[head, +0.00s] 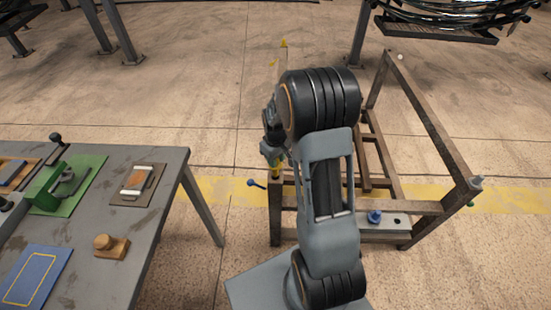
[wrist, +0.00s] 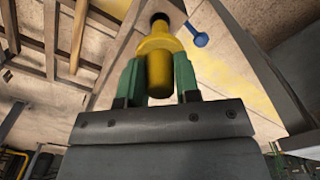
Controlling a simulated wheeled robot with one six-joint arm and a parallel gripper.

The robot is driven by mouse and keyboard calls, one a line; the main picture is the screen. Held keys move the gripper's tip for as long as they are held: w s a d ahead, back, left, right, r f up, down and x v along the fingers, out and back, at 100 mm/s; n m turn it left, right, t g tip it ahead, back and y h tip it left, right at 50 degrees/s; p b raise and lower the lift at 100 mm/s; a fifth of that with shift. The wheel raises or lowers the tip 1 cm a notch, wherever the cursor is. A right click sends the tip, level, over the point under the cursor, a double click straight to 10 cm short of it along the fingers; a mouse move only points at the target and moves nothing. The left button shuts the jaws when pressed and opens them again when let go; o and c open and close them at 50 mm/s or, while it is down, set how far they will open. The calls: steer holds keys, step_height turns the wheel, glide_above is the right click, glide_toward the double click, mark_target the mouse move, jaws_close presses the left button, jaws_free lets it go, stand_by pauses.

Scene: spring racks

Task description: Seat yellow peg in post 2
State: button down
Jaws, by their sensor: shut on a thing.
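My gripper (wrist: 158,85) is shut on the yellow peg (wrist: 158,60), with a green finger on each side of it. In the head view my gripper (head: 271,156) is beside the near-left corner post (head: 275,215) of the brown rack, partly hidden by my arm. The yellow peg shows just at the top of that post (head: 276,172). In the wrist view the peg's narrow end meets a dark ring or hole; I cannot tell how deep it sits. No post number is readable.
A blue peg (head: 257,184) sticks out left of the near-left post. A blue knob (head: 374,217) sits on a pale plate on the rack's front. A grey-green fitting (head: 475,183) is at the rack's right corner. A grey worktable (head: 165,210) stands left, with floor between.

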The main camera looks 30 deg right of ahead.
mark_target(276, 171)
steer(key=shift+f+b, duration=2.65)
steer(key=shift+f, duration=0.95)
steer(key=c, duration=0.8)
jaws_free()
steer(key=shift+o, duration=0.2)
steer(key=shift+r, duration=0.1)
step_height(276, 171, up, 14)
steer(key=shift+f+p, duration=0.1)
steer(key=shift+p, duration=0.7)
